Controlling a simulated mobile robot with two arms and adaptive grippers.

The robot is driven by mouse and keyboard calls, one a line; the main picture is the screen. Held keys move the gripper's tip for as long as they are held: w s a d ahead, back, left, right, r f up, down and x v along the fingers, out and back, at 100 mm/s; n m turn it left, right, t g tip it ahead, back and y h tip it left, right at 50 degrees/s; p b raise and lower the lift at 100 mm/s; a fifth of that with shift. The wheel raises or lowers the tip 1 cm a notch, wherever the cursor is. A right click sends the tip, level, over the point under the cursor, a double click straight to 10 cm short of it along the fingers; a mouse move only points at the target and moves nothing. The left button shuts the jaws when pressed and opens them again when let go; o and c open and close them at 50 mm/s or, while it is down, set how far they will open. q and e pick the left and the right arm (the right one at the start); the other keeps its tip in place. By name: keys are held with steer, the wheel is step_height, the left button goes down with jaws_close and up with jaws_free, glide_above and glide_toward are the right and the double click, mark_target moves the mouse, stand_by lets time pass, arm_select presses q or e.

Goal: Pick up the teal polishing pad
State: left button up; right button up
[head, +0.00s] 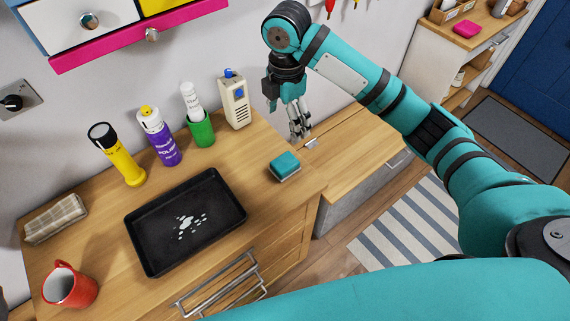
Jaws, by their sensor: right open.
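The teal polishing pad (285,164) is a small rounded block with a pale underside. It lies flat on the wooden counter (262,205), near its right edge and to the right of the black tray. My right gripper (300,134) hangs fingers-down from its teal arm, above and behind the pad, close to the counter's right edge. It is apart from the pad and open, with nothing seen between its fingers. My left gripper does not show.
A black tray (150,238) with white spots lies left of the pad. A yellow flashlight (125,165), purple spray can (163,142), green-based bottle (200,128) and beige device (235,103) stand along the back. A red mug (68,287) and folded cloth (55,218) are left.

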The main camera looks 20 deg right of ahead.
steer(key=p, duration=0.3)
glide_toward(286, 161)
step_height(286, 161, down, 5)
steer(key=shift+w+f, duration=0.15)
steer(key=shift+f, duration=0.05)
steer(key=f, duration=0.2)
steer(key=f+p, duration=0.1)
steer(key=f, duration=0.1)
steer(key=shift+s+f, duration=0.2)
steer(key=shift+f, duration=0.45)
steer(key=c, duration=1.3)
